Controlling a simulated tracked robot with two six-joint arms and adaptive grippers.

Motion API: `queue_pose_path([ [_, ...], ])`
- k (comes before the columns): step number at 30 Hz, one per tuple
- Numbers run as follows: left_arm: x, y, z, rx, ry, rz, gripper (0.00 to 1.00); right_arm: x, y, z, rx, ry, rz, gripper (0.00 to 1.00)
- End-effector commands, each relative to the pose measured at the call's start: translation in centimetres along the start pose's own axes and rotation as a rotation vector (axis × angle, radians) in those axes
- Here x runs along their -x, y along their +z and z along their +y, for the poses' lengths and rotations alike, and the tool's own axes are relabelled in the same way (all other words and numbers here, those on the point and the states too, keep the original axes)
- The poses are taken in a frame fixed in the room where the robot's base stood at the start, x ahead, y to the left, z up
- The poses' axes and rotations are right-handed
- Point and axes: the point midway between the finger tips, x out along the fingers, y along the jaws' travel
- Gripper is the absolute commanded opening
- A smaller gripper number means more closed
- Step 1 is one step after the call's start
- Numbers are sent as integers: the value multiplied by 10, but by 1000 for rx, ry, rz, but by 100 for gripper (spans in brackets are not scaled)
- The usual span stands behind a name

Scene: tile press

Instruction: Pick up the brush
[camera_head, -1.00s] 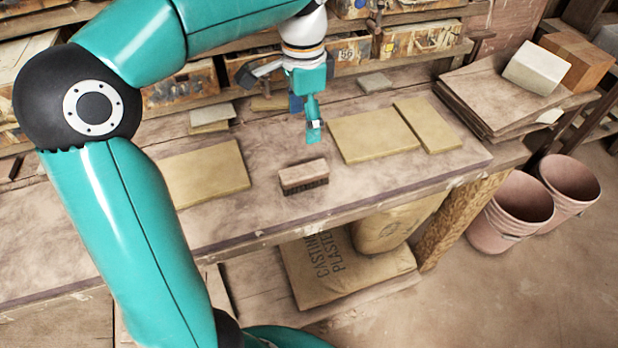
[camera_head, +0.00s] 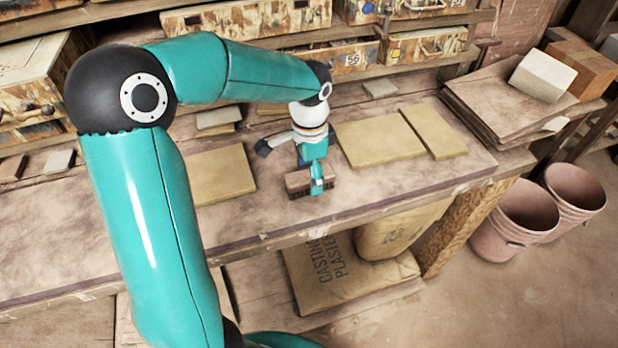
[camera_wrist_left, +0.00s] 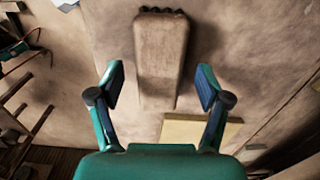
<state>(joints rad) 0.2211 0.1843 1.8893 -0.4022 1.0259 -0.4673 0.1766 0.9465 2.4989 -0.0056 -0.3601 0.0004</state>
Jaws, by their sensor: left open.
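The brush (camera_head: 298,180) has a brown wooden block and dark bristles. It lies on the dusty workbench near its front edge, partly hidden by my left gripper (camera_head: 317,184) in the head view. In the left wrist view the brush (camera_wrist_left: 160,60) points lengthwise into the space between my left gripper's fingers (camera_wrist_left: 159,92). The fingers are open, one on each side of its near end, with gaps to both. My right gripper is not in view.
Tan tiles lie to the right (camera_head: 378,138) and left (camera_head: 220,174) of the brush on the workbench (camera_head: 400,184). Drawers (camera_head: 250,18) stand along the back. The bench around the brush is clear.

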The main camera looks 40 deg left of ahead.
Motion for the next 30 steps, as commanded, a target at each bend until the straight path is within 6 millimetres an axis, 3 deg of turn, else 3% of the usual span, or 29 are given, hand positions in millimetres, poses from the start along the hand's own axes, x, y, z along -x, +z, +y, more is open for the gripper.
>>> queue_pose_path([
  [4,-16,0,0,0,1,-1,77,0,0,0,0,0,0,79],
  [12,-18,0,0,0,0,1,75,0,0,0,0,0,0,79],
  [24,-18,0,0,0,0,1,9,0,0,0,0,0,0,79],
  [30,-17,0,0,0,-1,1,9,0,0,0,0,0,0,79],
])
